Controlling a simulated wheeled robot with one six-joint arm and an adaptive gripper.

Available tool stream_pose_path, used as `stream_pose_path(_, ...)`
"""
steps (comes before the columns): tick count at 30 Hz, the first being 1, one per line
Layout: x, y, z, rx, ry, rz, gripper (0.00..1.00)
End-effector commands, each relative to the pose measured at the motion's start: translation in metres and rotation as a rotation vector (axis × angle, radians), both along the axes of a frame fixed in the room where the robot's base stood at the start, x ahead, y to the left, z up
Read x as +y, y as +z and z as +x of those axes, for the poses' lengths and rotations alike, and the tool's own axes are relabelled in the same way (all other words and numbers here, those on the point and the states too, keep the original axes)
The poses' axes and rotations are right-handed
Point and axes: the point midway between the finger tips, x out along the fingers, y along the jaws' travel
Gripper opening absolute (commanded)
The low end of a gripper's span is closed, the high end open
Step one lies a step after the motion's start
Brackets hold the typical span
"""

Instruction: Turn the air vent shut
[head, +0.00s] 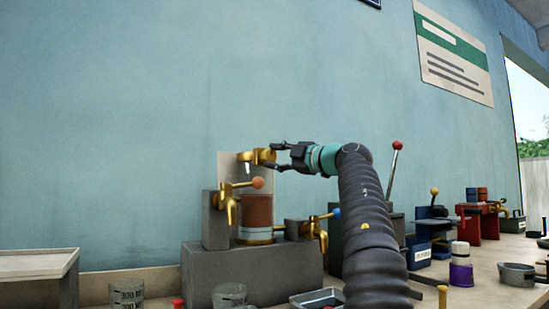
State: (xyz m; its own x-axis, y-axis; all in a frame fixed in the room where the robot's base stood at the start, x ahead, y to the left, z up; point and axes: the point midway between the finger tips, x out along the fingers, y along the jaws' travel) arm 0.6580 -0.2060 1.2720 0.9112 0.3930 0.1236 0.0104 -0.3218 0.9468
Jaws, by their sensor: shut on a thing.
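A brass fitting, which looks like the air vent (256,156), sits at the top of a pale upright panel (229,168) above the decanting rig. My gripper (274,156) reaches it from the right, with one dark finger above and one below its right end. It is shut on that end of the vent. Below stands a glass cylinder (257,210) of reddish-brown oil with a brass base. A brass tap with an orange-knobbed lever (257,183) is at its left, and a brass tap with a blue-knobbed lever (335,213) at its lower right.
The rig stands on a grey block (250,272). A red-knobbed lever (393,165), a purple-and-white bottle (460,263) and a grey pan (516,274) are right of my arm.

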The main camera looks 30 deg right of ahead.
Motion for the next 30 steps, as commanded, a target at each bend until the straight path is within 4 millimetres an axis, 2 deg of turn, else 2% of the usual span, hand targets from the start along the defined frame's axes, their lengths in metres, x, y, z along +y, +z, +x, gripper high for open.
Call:
stream_pose_path(15, 0.0011, 0.0005, -0.0002, -0.001, 0.003, -0.014, 0.08)
stream_pose_path(16, 0.0012, 0.0005, -0.0001, -0.001, 0.003, -0.014, 0.45)
stream_pose_path(18, 0.001, 0.0005, -0.0002, -0.001, 0.002, -0.014, 0.63)
stream_pose_path(19, 0.0009, 0.0004, -0.0001, -0.001, 0.002, -0.014, 0.68)
stream_pose_path(30, -0.0009, 0.0003, -0.0017, 0.0, 0.0, -0.014, 0.68)
